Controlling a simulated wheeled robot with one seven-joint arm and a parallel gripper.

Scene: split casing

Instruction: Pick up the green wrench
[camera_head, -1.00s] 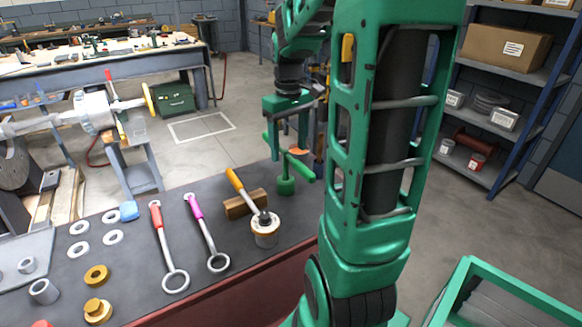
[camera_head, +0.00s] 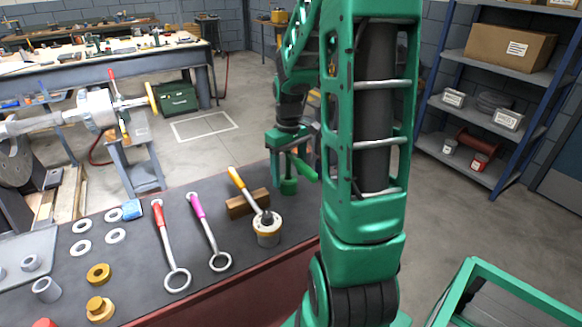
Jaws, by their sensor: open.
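The green wrench (camera_head: 304,170) stands at the far right part of the dark bench top. It has a bar handle and a thick round green foot, which rests on the bench. My gripper (camera_head: 288,164) is open and points down over it. Its fingers overlap the wrench's upper part in the picture, one on each side of the stem. Gripper and wrench are nearly the same green, and the fingers hide part of the handle. I cannot tell whether the fingers touch it.
A red-handled wrench (camera_head: 163,235) and a magenta-handled wrench (camera_head: 205,225) lie further left. Several rings and brass parts lie at the left. My arm blocks the view to the right.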

